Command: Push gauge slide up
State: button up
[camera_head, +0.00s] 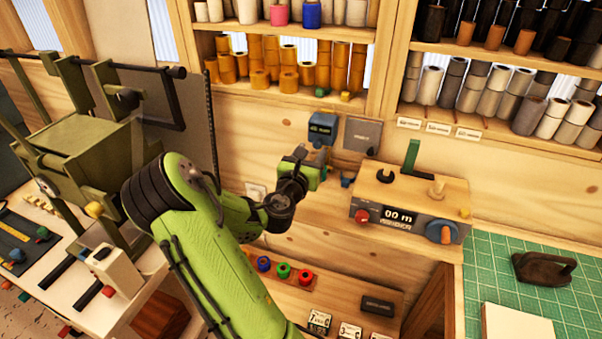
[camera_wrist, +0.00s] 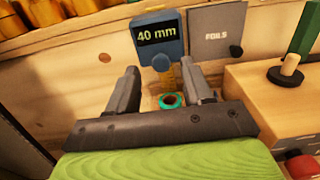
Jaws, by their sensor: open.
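The gauge (camera_head: 322,128) is a blue box on the wooden back wall, left of a grey panel. In the wrist view the gauge (camera_wrist: 158,36) reads "40 mm", with a narrow yellowish strip (camera_wrist: 168,76) below it. I cannot tell which part is the slide. A small green ring (camera_wrist: 171,100) shows below the strip, between my fingers. My gripper (camera_wrist: 168,71) is open, its two grey fingers on either side of the strip, with nothing held. In the head view my gripper (camera_head: 310,160) is just below the gauge, and my arm hides part of the area.
A grey "FOILS" panel (camera_wrist: 216,34) hangs right of the gauge. A wooden console (camera_head: 408,203) with a "00 m" display, knobs and a green upright stands to the right. Shelves of rolls (camera_head: 290,65) are above. Red, green and blue rings (camera_head: 284,270) sit on the bench below.

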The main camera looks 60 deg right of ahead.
jog(key=s+a+b, duration=0.2)
jog(key=a+b, duration=0.8)
jog(key=a, duration=0.1)
jog(key=shift+a, duration=0.25)
jog(key=shift+w, duration=0.1)
